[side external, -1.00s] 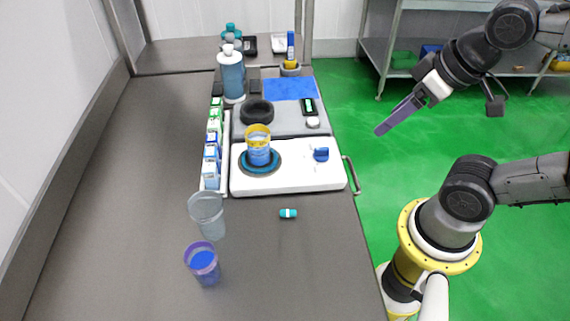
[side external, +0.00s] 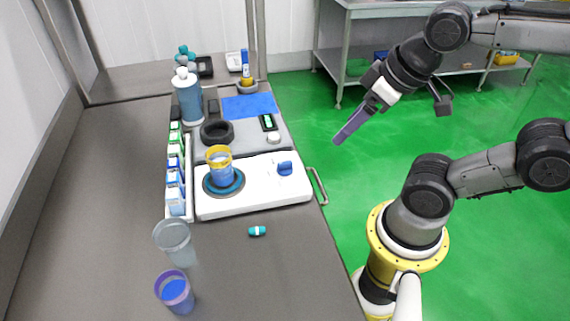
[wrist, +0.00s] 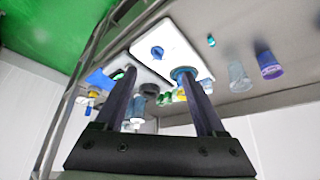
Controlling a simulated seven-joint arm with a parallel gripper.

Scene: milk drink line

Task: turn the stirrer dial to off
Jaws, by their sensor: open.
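The stirrer (side external: 255,201) is a white flat unit on the bench, with a blue dial (side external: 285,168) on its right side. The dial also shows in the wrist view (wrist: 157,53), in the gap beyond my fingertips. I cannot read its setting. A yellow-rimmed beaker (side external: 220,172) with blue contents stands on the stirrer's round dark plate. My gripper (side external: 338,140) is open and empty, off the right side of the bench. It is apart from the dial, with its fingers pointing down and left. In the wrist view my two fingers (wrist: 158,73) stand well apart.
A metal handle (side external: 318,186) sticks out at the bench edge right of the stirrer. A small teal capsule (side external: 257,231), a clear cup (side external: 174,243) and a purple-rimmed cup (side external: 175,293) are in front. A rack of cartons (side external: 176,190) stands left. Floor below my gripper is clear.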

